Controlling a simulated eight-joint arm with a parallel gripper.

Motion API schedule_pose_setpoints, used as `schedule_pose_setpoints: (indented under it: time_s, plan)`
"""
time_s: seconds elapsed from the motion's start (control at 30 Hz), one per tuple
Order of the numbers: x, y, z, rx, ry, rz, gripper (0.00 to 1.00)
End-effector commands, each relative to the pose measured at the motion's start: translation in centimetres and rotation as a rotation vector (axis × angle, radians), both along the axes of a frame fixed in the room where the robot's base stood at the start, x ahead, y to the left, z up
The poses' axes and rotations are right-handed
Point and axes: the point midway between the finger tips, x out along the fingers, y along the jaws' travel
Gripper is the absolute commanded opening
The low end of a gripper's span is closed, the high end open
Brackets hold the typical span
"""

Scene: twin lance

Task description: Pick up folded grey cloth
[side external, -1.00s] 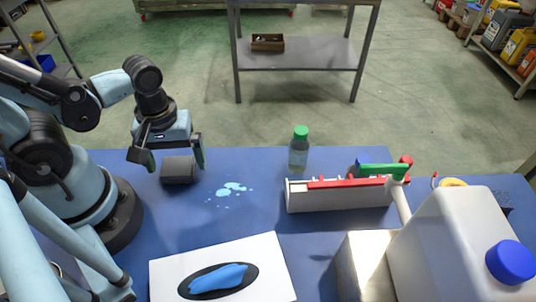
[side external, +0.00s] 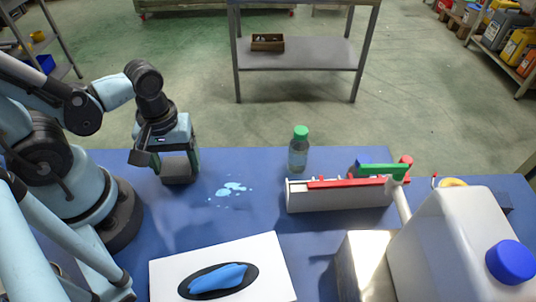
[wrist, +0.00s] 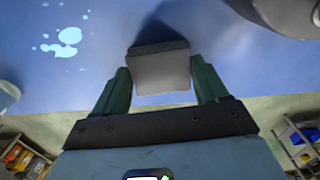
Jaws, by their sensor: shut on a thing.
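The folded grey cloth (side external: 179,168) is a small grey block on the blue table at the left, close to my arm's base. My gripper (side external: 177,179) is down over it, with one green-tipped finger on each side. In the wrist view the cloth (wrist: 161,70) sits between the two green fingers of my gripper (wrist: 162,82), which are shut on it. I cannot tell whether the cloth is clear of the table.
Pale blue spilled liquid (side external: 231,189) lies right of the cloth. Beyond it stand a green-capped bottle (side external: 298,152) and a grey tray (side external: 338,198) with red and green items. A white board (side external: 271,262) with a blue item lies in front.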

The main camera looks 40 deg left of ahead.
Motion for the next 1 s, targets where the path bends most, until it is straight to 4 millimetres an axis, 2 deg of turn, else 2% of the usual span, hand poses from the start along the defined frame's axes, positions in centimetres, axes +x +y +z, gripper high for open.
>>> schedule_pose_setpoints:
  time_s: [0.47,0.77,1.0]
  plan:
    - [0.1,0.0,0.8,0.0,0.0,0.0,0.44]
    - [0.0,0.0,2.7,0.0,0.0,0.0,0.44]
    - [0.0,0.0,4.9,0.0,0.0,0.0,0.44]
